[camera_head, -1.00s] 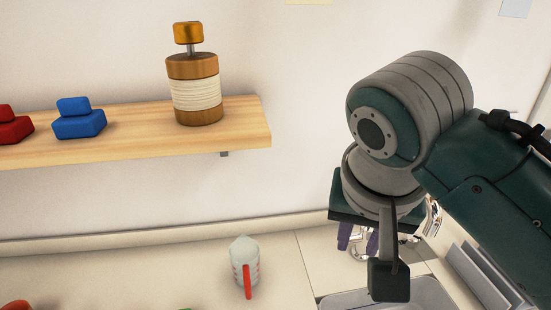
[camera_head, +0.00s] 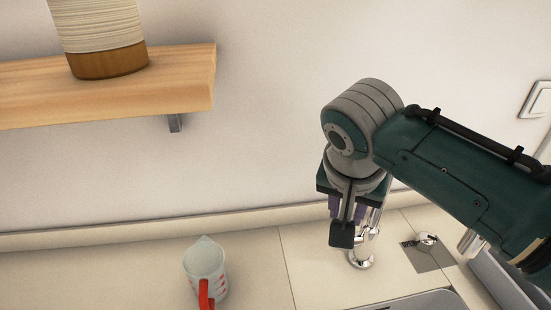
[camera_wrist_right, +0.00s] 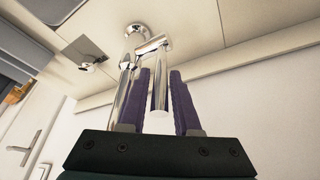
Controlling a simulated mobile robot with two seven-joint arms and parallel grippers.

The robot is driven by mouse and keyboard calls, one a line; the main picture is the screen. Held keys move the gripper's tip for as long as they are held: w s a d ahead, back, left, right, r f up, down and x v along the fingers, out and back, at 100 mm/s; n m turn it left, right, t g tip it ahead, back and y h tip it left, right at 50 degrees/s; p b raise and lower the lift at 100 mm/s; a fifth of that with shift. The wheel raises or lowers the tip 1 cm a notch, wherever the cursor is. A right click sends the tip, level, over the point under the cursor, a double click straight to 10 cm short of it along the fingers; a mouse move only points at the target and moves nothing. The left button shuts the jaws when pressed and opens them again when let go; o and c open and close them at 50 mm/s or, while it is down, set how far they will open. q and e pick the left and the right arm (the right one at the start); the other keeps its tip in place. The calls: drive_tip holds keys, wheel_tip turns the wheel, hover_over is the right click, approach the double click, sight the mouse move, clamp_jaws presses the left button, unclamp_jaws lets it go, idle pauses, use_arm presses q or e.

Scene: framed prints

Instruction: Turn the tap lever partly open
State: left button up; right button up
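The chrome tap (camera_head: 362,252) stands on the counter behind the sink, partly hidden by my right gripper and arm. A chrome spout end (camera_head: 472,242) shows below my forearm. My right gripper (camera_head: 347,212) points down over the tap, its purple fingers apart. In the right wrist view the tap base (camera_wrist_right: 138,32) is at the top and a tall chrome tube (camera_wrist_right: 122,98) rises on the left. A shorter chrome bar, apparently the lever (camera_wrist_right: 160,82), lies between the fingers of the open right gripper (camera_wrist_right: 160,72), with small gaps showing on both sides. My left gripper is out of view.
A measuring jug (camera_head: 205,270) with a red handle stands on the counter left of the tap. A metal plate with a round chrome fitting (camera_head: 428,240) lies right of it. The sink rim (camera_head: 425,300) is in front. A wooden shelf (camera_head: 185,80) holds a banded container (camera_head: 105,35).

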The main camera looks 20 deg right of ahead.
drive_tip(key=shift+w+d+f, duration=0.1)
drive_tip(key=shift+d+f, duration=0.05)
drive_tip(key=shift+f, duration=0.15)
clamp_jaws()
idle(1.3)
